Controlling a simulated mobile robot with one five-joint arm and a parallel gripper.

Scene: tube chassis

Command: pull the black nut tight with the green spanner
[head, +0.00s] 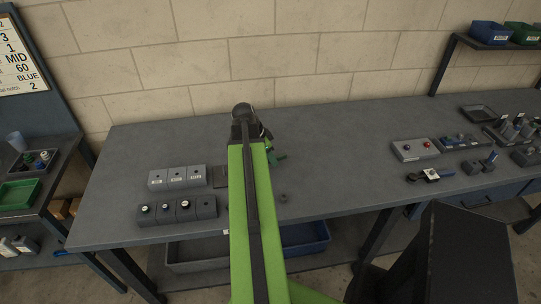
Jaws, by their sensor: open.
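My green arm reaches over the grey bench, and my gripper (265,134) is at its far end, mostly hidden behind the arm's dark head. A small green piece (278,158) shows just right of the arm, close below the gripper. It may be part of the green spanner, but most of it is hidden. I cannot tell whether the gripper touches it. A small dark nut-like piece (283,197) lies on the bench right of the arm. I cannot tell if it is the black nut. The jaws are open, with nothing visibly held.
Several grey blocks (167,210) with round tops stand left of my arm, with labelled blocks (176,179) behind them. The bench (345,160) between is clear. A stone wall stands behind.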

